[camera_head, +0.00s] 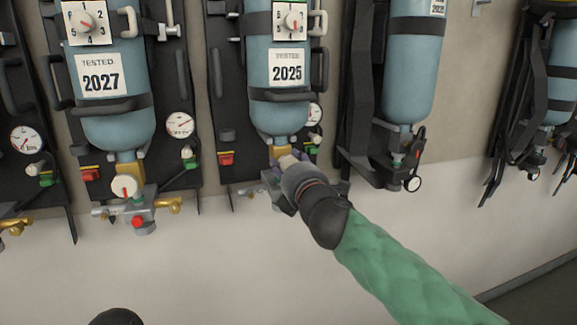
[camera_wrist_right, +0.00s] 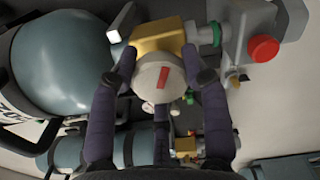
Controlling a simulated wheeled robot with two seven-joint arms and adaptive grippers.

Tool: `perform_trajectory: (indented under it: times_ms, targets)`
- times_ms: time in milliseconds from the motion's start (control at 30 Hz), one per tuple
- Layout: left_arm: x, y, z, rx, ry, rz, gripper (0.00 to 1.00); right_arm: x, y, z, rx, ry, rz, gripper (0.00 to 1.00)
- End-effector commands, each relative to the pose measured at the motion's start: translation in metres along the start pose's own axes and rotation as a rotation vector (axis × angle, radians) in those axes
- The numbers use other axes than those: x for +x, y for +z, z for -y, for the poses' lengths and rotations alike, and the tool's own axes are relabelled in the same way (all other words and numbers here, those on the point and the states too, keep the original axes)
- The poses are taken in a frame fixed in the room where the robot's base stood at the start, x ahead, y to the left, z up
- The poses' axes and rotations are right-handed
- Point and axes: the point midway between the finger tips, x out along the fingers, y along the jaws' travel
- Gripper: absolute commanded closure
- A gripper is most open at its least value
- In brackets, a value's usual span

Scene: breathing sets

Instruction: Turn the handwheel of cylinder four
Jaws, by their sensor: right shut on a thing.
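A blue-grey cylinder tagged 2025 (camera_head: 282,99) hangs on a dark backplate. My right gripper (camera_head: 287,165) is at the valve below it, and the arm hides most of that valve in the head view. In the right wrist view, the purple fingers of my right gripper (camera_wrist_right: 160,62) are closed around a white round handwheel (camera_wrist_right: 158,84) with a red mark. The handwheel is in front of a brass valve block (camera_wrist_right: 158,40). No cylinder number four can be read.
A cylinder tagged 2027 (camera_head: 108,110) hangs to the left, with its own white handwheel (camera_head: 126,186). Another cylinder (camera_head: 412,80) hangs to the right. A red button (camera_wrist_right: 263,48) is close to the right gripper. The pale wall below is clear.

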Motion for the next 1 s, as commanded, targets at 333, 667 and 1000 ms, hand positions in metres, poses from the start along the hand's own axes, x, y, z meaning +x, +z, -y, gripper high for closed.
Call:
perform_trajectory:
  times_ms: [333,667,1000]
  targets:
    - [0.0001,0.0000,0.0000,0.000,0.000,0.000,0.60,0.0008,-0.0029,0.0029,0.331,-0.008,-0.003,0.86]
    - [0.0001,0.0000,0.0001,0.000,0.000,0.000,0.60,0.0007,-0.0027,0.0023,0.643,-0.011,-0.003,0.86]
    - [0.0001,0.0000,0.0000,0.000,0.000,0.000,0.60,0.0008,-0.0025,0.0021,0.925,-0.014,-0.002,0.86]
